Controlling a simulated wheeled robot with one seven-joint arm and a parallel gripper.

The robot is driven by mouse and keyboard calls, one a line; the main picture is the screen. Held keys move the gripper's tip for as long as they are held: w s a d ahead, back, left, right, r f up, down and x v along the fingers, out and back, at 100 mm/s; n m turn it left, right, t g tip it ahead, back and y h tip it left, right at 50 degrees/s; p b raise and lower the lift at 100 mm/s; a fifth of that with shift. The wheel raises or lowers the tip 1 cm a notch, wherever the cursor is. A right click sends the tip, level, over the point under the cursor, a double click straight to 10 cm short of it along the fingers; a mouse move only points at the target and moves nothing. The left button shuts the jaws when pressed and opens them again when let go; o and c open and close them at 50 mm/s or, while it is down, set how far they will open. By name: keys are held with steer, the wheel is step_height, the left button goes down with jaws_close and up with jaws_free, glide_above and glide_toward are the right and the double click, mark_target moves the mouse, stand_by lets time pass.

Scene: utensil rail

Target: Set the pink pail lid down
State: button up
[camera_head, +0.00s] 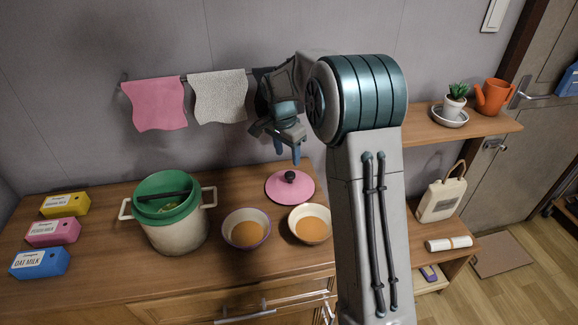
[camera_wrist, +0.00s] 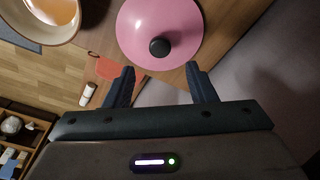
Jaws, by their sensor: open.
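The pink pail lid (camera_head: 283,189) with its round black knob lies on the wooden counter, behind the two bowls. It also shows in the wrist view (camera_wrist: 140,30), beyond my fingertips, with its knob facing me. My gripper (camera_head: 288,155) is open and empty above the lid, with a gap between the fingertips and the knob. In the wrist view my two fingers (camera_wrist: 163,80) are spread apart with nothing between them. The white pail (camera_head: 178,232) stands to the left with a green insert (camera_head: 165,184) in its top.
Two bowls of orange-brown contents, a left one (camera_head: 247,229) and a right one (camera_head: 310,225), stand in front of the lid. Milk cartons (camera_head: 52,232) line the left end. A pink cloth (camera_head: 158,104) and a grey cloth (camera_head: 218,97) hang on the rail behind.

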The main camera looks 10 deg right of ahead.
steer(key=s+r+n+t, duration=0.1)
steer(key=s+r+n, duration=0.2)
steer(key=s+r, duration=0.35)
steer(key=s+r+n, duration=0.3)
steer(key=s, duration=0.7)
steer(key=s+f+n, duration=0.1)
steer(key=s+n, duration=0.1)
steer(key=s, duration=0.5)
steer(key=s+f+n+t+y, duration=0.1)
steer(key=s+f+n, duration=0.1)
steer(key=s, duration=0.6)
steer(key=shift+s+d+f+n, duration=0.2)
steer(key=shift+d+n, duration=0.2)
steer(key=shift+n, duration=0.1)
